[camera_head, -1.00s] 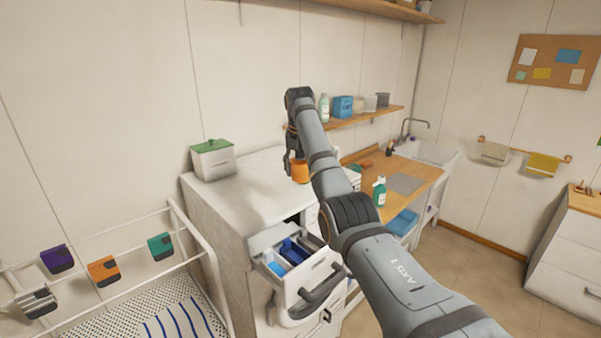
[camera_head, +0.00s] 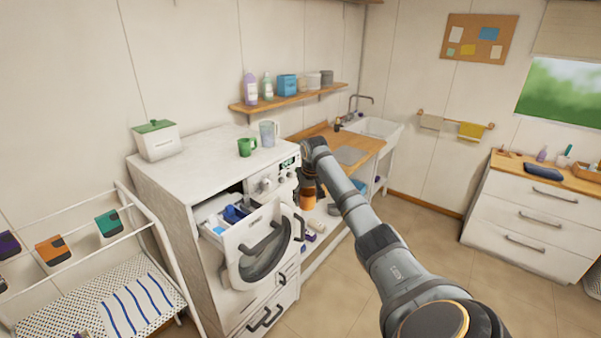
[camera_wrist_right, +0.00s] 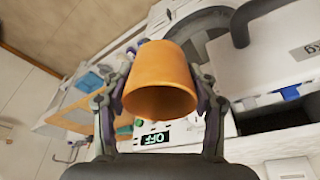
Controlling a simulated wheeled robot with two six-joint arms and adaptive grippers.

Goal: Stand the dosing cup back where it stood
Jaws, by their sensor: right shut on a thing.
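My right gripper (camera_head: 308,187) is shut on an orange cup (camera_head: 307,203), which I take to be the dosing cup. They are in front of the right side of the white washing machine (camera_head: 160,187), lower than its top. In the right wrist view the cup (camera_wrist_right: 158,75) sits between the two fingers (camera_wrist_right: 163,95), its dark open mouth turned toward the camera. My left gripper is not in view.
On the machine top stand a green mug (camera_head: 246,147), a clear jug (camera_head: 268,133) and a green-lidded white box (camera_head: 156,141). The detergent drawer (camera_head: 224,226) is pulled out. A wooden counter (camera_head: 322,133) lies to the right. The machine top's front left is clear.

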